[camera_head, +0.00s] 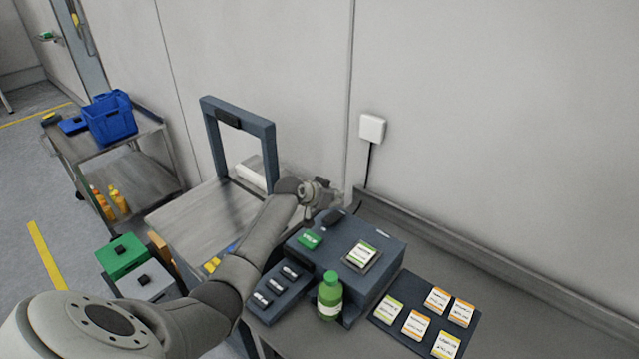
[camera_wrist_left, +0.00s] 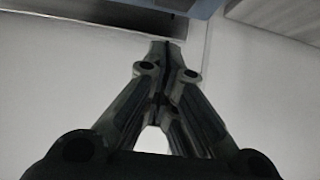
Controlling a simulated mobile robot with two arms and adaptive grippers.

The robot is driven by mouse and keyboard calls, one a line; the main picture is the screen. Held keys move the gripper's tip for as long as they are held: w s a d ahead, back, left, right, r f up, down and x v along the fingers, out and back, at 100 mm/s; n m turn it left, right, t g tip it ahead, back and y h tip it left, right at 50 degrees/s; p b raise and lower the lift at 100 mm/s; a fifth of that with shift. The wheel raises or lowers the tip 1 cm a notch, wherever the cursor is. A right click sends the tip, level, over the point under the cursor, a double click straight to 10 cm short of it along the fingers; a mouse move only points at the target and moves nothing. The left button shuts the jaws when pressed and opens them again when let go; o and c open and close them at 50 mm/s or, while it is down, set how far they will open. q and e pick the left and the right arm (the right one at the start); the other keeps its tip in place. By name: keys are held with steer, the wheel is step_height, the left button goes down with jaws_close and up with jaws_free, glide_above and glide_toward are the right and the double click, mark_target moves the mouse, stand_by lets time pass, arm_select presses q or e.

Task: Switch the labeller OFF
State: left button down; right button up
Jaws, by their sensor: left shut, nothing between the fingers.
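The labeller (camera_head: 385,262) is a dark blue-grey box on the bench, with a lit green panel (camera_head: 310,239) and a white-green label on top. A small dark part sits at its back left edge, close to my gripper; I cannot tell whether it is the switch or which way it is set. My left gripper (camera_head: 335,191) is just behind the labeller, near the wall, apart from the green panel. In the left wrist view its fingers (camera_wrist_left: 165,48) are closed together and empty, with a pale wall surface behind. My right gripper is out of view.
A green bottle (camera_head: 330,296) stands at the labeller's front. A dark mat (camera_head: 388,325) with several label cards lies to the right. A dark frame (camera_head: 269,150) stands at the left. A white wall box (camera_head: 372,128) has a cable running down. A cart (camera_head: 150,126) holds a blue crate (camera_head: 110,122).

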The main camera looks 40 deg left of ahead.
arm_select(q)
steer(key=w+r+b+v, duration=0.1)
steer(key=b+v, duration=0.2)
steer(key=v, duration=0.6)
steer(key=shift+r, duration=0.6)
steer(key=shift+s+f, duration=0.1)
